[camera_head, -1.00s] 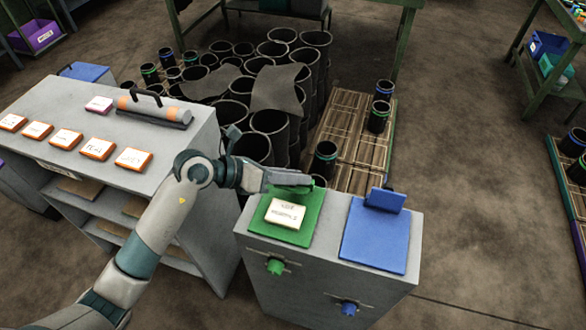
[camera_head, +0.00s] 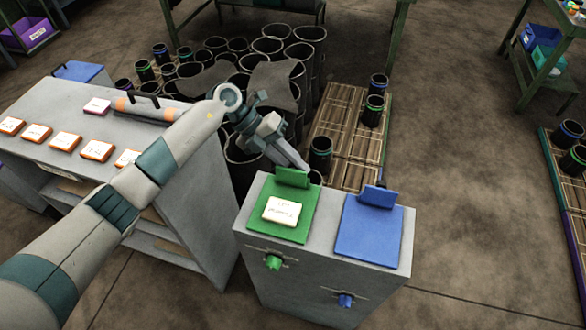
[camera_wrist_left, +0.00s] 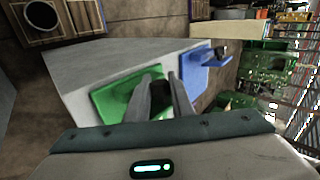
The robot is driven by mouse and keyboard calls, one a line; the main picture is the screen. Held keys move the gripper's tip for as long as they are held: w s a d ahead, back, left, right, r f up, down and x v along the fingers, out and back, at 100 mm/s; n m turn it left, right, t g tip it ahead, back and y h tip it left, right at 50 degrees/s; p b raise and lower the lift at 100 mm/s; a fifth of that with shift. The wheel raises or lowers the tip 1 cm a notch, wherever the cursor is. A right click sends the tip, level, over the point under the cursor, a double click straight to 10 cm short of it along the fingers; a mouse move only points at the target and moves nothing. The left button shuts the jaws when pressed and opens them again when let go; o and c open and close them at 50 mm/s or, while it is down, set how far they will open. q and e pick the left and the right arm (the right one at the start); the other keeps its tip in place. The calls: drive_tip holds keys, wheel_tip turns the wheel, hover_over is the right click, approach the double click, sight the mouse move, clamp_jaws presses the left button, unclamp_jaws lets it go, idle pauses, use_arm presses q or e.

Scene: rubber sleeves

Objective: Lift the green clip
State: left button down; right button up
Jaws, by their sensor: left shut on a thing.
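The green clip (camera_head: 292,178) stands tilted up at the back edge of the green plate (camera_head: 300,228) on top of the grey cabinet. My left gripper (camera_head: 304,166) reaches in from behind the cabinet and is shut on the green clip at its upper edge. In the left wrist view, my left gripper (camera_wrist_left: 162,84) has its two fingers over the green plate (camera_wrist_left: 112,97), with a dark piece between them. A white labelled card (camera_head: 282,211) lies on the green plate. My right gripper is out of view.
A blue plate (camera_head: 368,243) with an upright blue clip (camera_head: 378,196) sits to the right on the same cabinet (camera_head: 325,215). Green and blue knobs are on its front. Black sleeves crowd the floor behind. A grey shelf unit (camera_head: 75,115) with orange-edged labels stands left.

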use_arm(q)
drive_tip(key=shift+w+f+n+g+b, duration=0.2)
drive_tip(key=shift+f+n+g+b, duration=0.1)
drive_tip(key=shift+g+b, duration=0.25)
drive_tip(key=shift+r, duration=0.1)
drive_tip(key=c, duration=1.5)
unclamp_jaws()
drive_tip(key=shift+d, duration=0.1)
drive_tip(key=shift+c, duration=0.2)
drive_tip(key=shift+w, duration=0.1)
drive_tip(key=shift+w+a+r+b, duration=0.2)
drive_tip(key=shift+a+r+b, duration=0.1)
drive_tip(key=shift+a+r, duration=0.15)
drive_tip(key=b+v, duration=0.5)
drive_tip(key=v, duration=1.1)
drive_tip(key=shift+d+b, duration=0.15)
drive_tip(key=shift+b, duration=0.25)
